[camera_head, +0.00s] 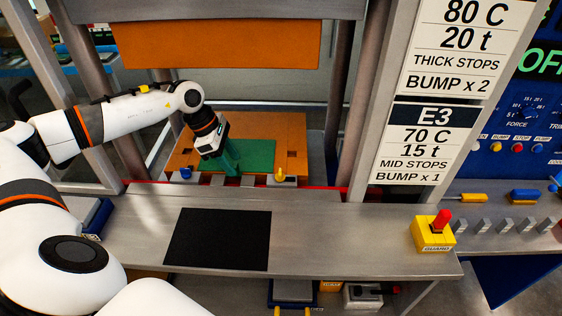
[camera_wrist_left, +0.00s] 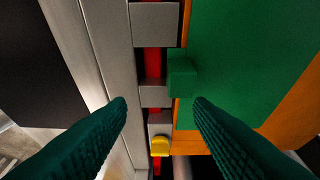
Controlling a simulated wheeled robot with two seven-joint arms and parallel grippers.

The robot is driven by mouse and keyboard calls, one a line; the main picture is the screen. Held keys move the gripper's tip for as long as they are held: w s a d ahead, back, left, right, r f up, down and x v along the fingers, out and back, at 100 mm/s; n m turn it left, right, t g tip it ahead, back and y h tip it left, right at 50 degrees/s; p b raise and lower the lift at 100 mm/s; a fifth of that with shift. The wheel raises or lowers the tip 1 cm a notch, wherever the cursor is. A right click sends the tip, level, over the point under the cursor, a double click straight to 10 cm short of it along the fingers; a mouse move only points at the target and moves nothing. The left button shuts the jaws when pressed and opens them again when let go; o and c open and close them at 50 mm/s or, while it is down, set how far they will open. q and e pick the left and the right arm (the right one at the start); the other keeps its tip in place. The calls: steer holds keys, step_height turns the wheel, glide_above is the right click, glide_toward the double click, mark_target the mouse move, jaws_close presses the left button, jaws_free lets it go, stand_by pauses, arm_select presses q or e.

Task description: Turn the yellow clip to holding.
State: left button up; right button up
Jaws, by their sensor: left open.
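The yellow clip (camera_head: 279,175) sits at the front right edge of the orange plate (camera_head: 292,160) in the head view. In the left wrist view the yellow clip (camera_wrist_left: 160,146) lies low in the picture, between my two fingers and apart from both. My left gripper (camera_head: 231,165) has teal fingers and points down over the front of the green sheet (camera_head: 258,154), to the left of the clip. In the left wrist view my left gripper (camera_wrist_left: 159,106) is open, with nothing between its fingertips. My right gripper is not in view.
A blue clip (camera_head: 186,173) sits at the plate's front left. An orange block (camera_head: 215,45) hangs above, between grey posts (camera_head: 340,90). A grey shelf (camera_head: 330,240) with a black mat (camera_head: 220,238) lies in front. A yellow box with a red knob (camera_head: 433,232) stands at right.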

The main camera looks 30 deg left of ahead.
arm_select(q)
steer(key=p, duration=0.6)
glide_toward(280, 172)
steer(key=x, duration=0.5)
steer(key=shift+w+d, duration=0.1)
steer(key=shift+x, duration=1.2)
steer(key=shift+f+p, duration=0.3)
steer(key=shift+f, duration=0.3)
steer(key=c, duration=1)
